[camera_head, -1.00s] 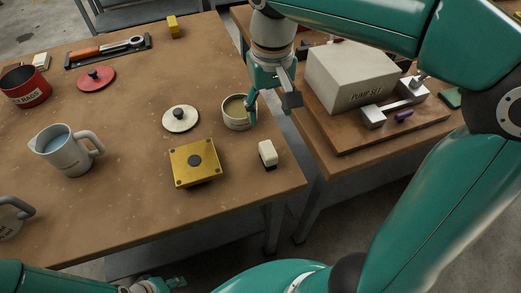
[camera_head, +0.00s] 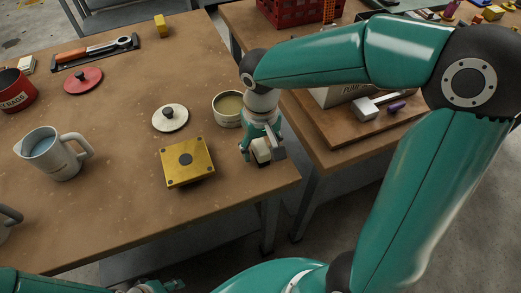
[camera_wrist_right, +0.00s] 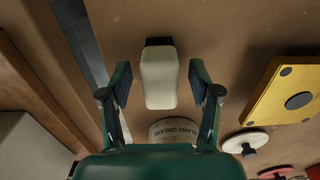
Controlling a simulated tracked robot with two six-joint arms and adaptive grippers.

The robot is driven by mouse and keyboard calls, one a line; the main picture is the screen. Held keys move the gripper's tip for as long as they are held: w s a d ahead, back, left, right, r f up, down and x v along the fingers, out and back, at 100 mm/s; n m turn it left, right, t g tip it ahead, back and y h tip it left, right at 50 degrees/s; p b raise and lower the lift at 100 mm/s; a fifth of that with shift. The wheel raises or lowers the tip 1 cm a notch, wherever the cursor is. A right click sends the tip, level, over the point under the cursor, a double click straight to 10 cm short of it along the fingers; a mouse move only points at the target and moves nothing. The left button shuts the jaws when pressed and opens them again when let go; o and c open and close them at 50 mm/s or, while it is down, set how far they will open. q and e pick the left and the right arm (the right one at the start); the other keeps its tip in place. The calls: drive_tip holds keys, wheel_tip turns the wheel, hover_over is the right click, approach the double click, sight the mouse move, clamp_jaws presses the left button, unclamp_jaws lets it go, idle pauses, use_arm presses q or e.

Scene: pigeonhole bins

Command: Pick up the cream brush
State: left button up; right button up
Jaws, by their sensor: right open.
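The cream brush (camera_head: 262,155) is a small cream block with a dark end, near the right front edge of the brown table. In the head view my right gripper (camera_head: 264,153) is just over it, partly hiding it. In the right wrist view the cream brush (camera_wrist_right: 159,76) lies between the two spread fingers, with a gap on each side. The right gripper (camera_wrist_right: 159,85) is open and holds nothing. My left gripper (camera_head: 160,286) shows only partly at the bottom edge, and its jaws are unclear.
An open tin (camera_head: 228,105) stands close behind the brush. A yellow plate (camera_head: 202,171) and a pale lid (camera_head: 170,118) are to its left, with a grey jug (camera_head: 55,160) farther left. A gap separates this table from the second table (camera_head: 316,143) at right.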

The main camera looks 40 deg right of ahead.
sight(260, 145)
drive_tip(key=shift+f, duration=0.8)
clamp_jaws()
drive_tip(key=shift+r, duration=0.15)
wheel_tip(260, 145, up, 20)
drive_tip(key=p, duration=0.2)
drive_tip(key=shift+p, duration=0.3)
